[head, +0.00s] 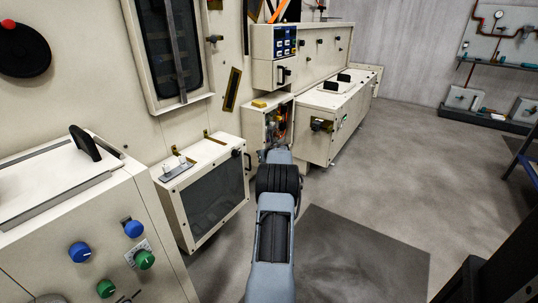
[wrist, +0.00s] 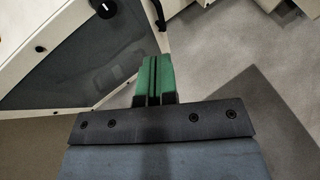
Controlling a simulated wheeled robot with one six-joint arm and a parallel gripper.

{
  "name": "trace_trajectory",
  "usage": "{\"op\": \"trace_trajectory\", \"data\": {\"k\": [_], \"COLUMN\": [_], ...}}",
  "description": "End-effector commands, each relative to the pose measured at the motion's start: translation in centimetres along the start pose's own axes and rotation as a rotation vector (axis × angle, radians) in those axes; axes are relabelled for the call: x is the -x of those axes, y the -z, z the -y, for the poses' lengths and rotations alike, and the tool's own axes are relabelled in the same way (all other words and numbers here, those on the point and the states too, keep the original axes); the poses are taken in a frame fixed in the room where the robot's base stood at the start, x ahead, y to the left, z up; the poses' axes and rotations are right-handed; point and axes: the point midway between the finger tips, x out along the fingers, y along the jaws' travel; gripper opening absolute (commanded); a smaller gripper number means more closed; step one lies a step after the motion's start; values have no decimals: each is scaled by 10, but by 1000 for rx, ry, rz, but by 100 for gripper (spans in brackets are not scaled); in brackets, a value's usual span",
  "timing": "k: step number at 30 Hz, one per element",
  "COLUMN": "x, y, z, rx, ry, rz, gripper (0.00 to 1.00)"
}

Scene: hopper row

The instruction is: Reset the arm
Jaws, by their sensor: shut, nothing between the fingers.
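My gripper (wrist: 154,78) shows in the wrist view with its two green fingers shut against each other and nothing between them. In the head view my grey-blue arm reaches forward from the bottom middle over the floor. The gripper itself is hidden behind the arm there. In the wrist view, a cream cabinet with a dark window (wrist: 70,62) lies to the left of the fingers, and the grey floor lies to their right. I cannot tell how far the fingers are from the cabinet.
In the head view, a low windowed cabinet (head: 212,200) stands left of my arm. A console with blue and green knobs (head: 88,225) is at the near left. Hopper cabinets (head: 335,115) stand ahead. Open floor (head: 420,150) lies to the right, with a dark mat (head: 365,255).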

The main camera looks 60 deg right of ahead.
Motion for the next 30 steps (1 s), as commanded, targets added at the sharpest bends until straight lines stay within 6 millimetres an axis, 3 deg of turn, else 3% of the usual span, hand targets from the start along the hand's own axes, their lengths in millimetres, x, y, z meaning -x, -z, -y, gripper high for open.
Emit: {"op": "trace_trajectory", "data": {"k": [6,16,19,23,26,30], "x": [23,30,35,52,80,138], "y": [-2,-3,-17,-67,-122,-190], "z": [11,12,4,-29,-73,-148], "rx": [0,0,-29,-163,-362,-740], "ry": [0,-1,4,24,46,75], "rz": [0,1,13,59,110,162], "gripper": [0,0,0,0,0,0]}}
